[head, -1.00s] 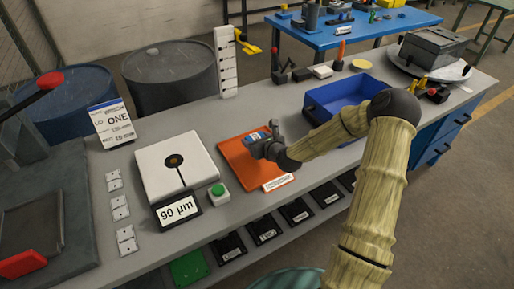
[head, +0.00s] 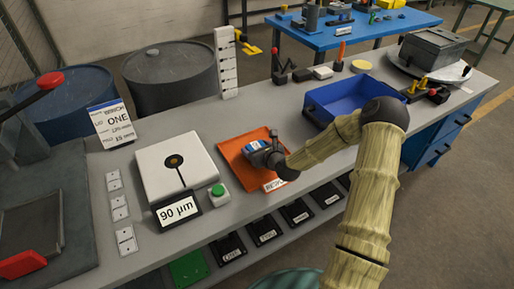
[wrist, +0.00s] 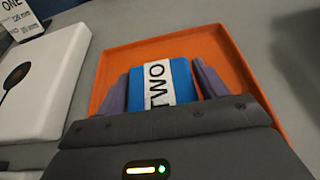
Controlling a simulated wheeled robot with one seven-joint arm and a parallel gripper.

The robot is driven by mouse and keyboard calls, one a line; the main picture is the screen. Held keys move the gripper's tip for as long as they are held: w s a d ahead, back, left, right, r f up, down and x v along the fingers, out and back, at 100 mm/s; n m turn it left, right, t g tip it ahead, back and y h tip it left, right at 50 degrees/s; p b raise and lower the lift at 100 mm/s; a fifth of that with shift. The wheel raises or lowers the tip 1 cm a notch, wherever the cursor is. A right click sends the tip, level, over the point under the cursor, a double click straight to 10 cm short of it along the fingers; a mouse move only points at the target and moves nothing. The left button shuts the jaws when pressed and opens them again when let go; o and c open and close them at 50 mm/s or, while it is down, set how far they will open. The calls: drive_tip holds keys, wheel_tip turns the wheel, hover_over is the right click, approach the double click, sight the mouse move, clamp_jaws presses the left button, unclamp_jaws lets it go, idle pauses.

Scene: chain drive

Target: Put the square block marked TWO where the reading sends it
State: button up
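The blue block marked TWO (wrist: 160,85) has a white band and sits between the two fingers of my gripper (wrist: 164,88) in the wrist view. The fingers lie close against its sides. In the head view the block (head: 255,146) and my gripper (head: 264,150) are over the orange tray (head: 236,151); whether the block touches the tray floor is unclear. My gripper partly hides the tray's white front label (head: 274,185). The gauge display (head: 177,210) reads 90 µm, in front of a white plate (head: 172,168) with a dark round spot.
A green button (head: 218,191) stands between gauge and tray. A blue bin (head: 322,103) is behind my arm to the right. A card reading ONE (head: 112,124) stands at the back left. Black labelled slots (head: 265,229) line the lower shelf. A white post (head: 227,62) stands behind the tray.

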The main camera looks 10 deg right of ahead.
drive_tip(key=shift+o, duration=1.2)
drive_tip(key=shift+r, duration=0.2)
drive_tip(key=v, duration=1.2)
drive_tip(key=shift+s, duration=0.1)
drive_tip(key=shift+f, duration=0.1)
